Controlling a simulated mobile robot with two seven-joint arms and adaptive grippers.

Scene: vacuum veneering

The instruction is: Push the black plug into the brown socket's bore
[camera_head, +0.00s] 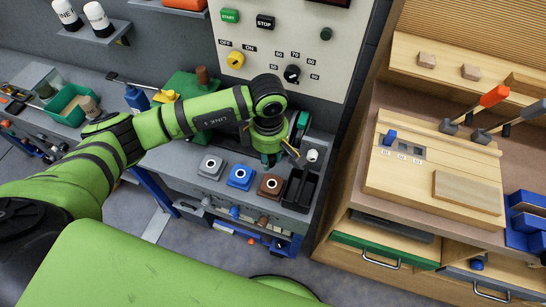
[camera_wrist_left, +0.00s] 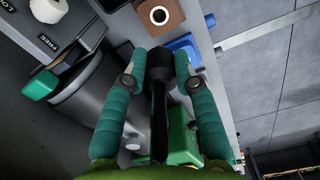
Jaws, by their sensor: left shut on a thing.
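My left gripper (camera_head: 268,158) is shut on a black plug (camera_wrist_left: 160,72). In the left wrist view its teal fingers (camera_wrist_left: 166,62) lie on both sides of the plug. The brown socket (camera_head: 277,193) is a square block with a pale ring around its dark bore. It sits on the grey bench, nearer the front than the gripper in the head view. In the left wrist view the brown socket (camera_wrist_left: 174,20) is just beyond the fingertips, and the plug appears outside the bore. The plug is hidden in the head view. My right gripper is not in view.
A blue socket (camera_head: 239,184) and a grey socket (camera_head: 209,173) stand left of the brown one. A black tray (camera_head: 299,191) stands right of it, with a white cylinder (camera_head: 312,156) behind. The control panel (camera_head: 280,50) rises behind my arm.

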